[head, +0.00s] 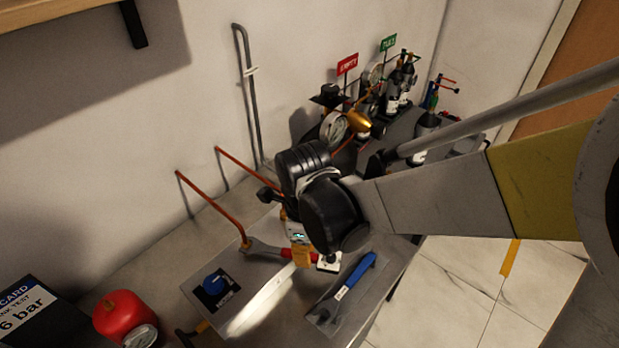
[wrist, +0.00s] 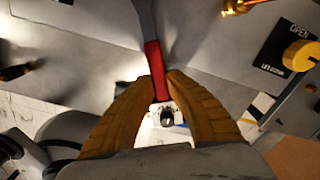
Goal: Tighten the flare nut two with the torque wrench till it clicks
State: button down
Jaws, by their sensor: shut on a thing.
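My gripper (head: 301,257) has tan fingers shut on the red handle of a wrench (head: 268,250). In the wrist view the fingers (wrist: 160,85) close around the red handle (wrist: 153,60), and the grey shaft runs away from me. In the head view, the wrench's grey jaw lies at the lower end of a copper pipe (head: 208,208), at a small brass-coloured nut (head: 246,243). I cannot tell whether the jaw is seated on it. A second copper pipe (head: 245,170) runs behind my arm, its end hidden. A blue-handled wrench (head: 355,277) lies on the bench to the right.
A blue knob (head: 215,285) sits on a black plate left of the wrench. A yellow knob (wrist: 300,55) marked OPEN shows in the wrist view. A red cylinder (head: 120,313) stands lower left. Gauges (head: 334,128) and bottles crowd the bench behind my wrist.

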jog(key=shift+s, duration=0.35)
jog(key=shift+w+d+n, duration=0.1)
jog(key=shift+w+n, duration=0.6)
jog(key=shift+w, duration=0.4)
dwell(0.5)
jog(key=shift+s+d, duration=0.2)
jog(key=shift+d, duration=2.3)
jog(key=shift+r, duration=0.1)
jog(key=shift+r+p, duration=1.75)
jog(key=shift+r, duration=0.45)
jog(key=shift+f, duration=0.1)
